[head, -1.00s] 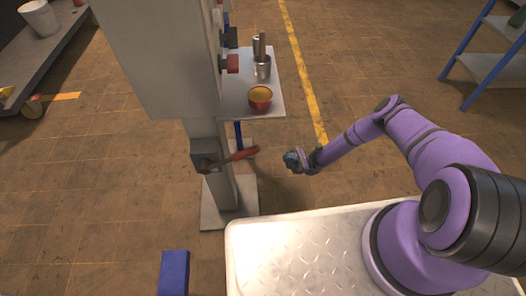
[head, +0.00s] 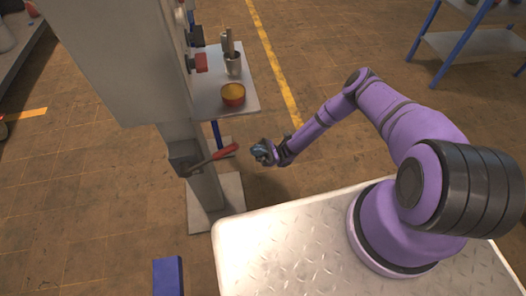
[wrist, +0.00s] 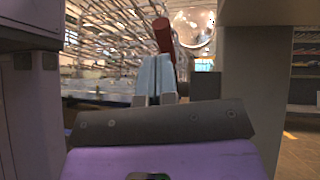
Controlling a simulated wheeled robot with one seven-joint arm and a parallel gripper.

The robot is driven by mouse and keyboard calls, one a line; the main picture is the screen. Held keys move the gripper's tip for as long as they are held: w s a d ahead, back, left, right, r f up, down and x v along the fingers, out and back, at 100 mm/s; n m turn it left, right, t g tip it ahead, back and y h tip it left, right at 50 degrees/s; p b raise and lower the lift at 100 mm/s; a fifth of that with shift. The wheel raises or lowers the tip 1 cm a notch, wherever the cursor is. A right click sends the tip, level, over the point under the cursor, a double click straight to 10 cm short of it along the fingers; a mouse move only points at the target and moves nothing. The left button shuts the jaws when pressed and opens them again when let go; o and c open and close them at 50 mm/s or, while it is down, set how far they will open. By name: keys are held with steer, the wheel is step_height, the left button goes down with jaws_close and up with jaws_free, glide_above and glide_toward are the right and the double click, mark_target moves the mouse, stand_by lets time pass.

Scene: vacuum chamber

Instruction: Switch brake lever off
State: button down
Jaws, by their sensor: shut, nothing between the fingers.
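The brake lever has a red handle (head: 225,152) and a dark mount (head: 184,156) on the grey post. It points right and slightly up from the mount in the head view. My gripper (head: 257,152) is just right of the handle's free end, with a small gap seen between them. In the wrist view the red handle (wrist: 163,35) shows just beyond the pale blue fingertips (wrist: 156,68). The fingers are shut with nothing between them. I cannot tell from the wrist view whether they touch the handle.
The grey cabinet (head: 110,60) stands on the post (head: 206,187). A blue-framed rack (head: 465,44) is at the upper right. Floor right of the shelf is open.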

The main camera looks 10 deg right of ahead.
steer(key=x, duration=0.6)
steer(key=shift+a+r, duration=0.25)
steer(key=shift+r, duration=0.05)
steer(key=shift+t, duration=0.3)
